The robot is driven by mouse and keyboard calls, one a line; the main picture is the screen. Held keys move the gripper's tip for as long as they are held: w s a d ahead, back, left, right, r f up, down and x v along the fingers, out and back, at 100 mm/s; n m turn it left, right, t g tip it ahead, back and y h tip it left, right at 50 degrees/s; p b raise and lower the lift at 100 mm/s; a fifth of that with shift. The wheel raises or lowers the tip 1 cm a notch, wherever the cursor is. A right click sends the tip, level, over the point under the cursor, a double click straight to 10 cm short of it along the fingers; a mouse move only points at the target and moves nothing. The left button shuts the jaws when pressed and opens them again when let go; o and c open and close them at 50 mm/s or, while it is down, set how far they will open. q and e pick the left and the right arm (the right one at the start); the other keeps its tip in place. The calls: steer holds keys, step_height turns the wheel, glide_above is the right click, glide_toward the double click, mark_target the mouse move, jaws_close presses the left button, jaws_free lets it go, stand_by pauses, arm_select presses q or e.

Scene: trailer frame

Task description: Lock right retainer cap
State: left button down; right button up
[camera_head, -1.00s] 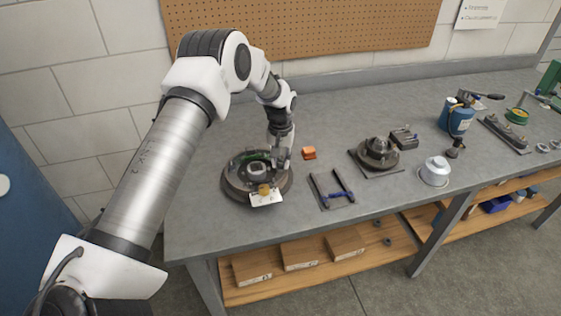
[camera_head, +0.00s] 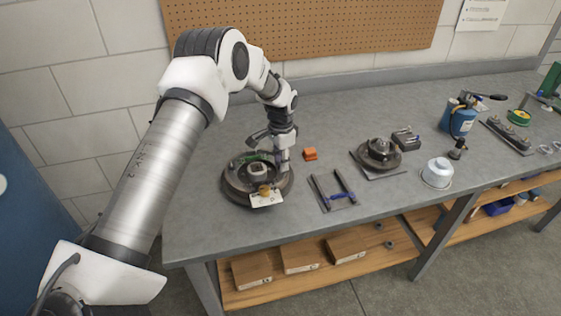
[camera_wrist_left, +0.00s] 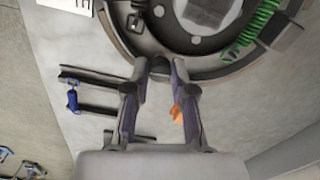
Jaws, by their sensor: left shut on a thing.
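The round fixture (camera_head: 232,193) sits on the left part of the bench, with a dark rim, a pale block in its middle and a green coil (camera_wrist_left: 252,30). My left gripper (camera_head: 284,168) points down at the fixture's right rim. In the left wrist view its fingertips (camera_wrist_left: 162,68) are closed around a small dark round cap (camera_wrist_left: 160,66) at the rim, which looks like the right retainer cap. The fingers hide most of this cap, so I cannot tell its turn. My right gripper is not in view.
A white tag (camera_head: 267,199) and a brass-coloured part (camera_head: 264,189) are at the fixture's front. An orange block (camera_head: 310,154) and a dark rack with a blue item (camera_head: 341,196) lie to the right. A dark round housing (camera_head: 377,153) stands farther right. Bare bench lies between them.

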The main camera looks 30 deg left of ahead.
arm_select(q)
steer(key=shift+s+f+m, duration=0.1)
steer(key=shift+f+m, duration=0.1)
steer(key=shift+m, duration=0.4)
steer(key=c, duration=1)
jaws_free()
steer(key=shift+d, duration=0.1)
steer(key=shift+o, duration=0.2)
steer(key=shift+w, duration=0.3)
step_height(320, 180, up, 12)
steer(key=shift+d, duration=0.1)
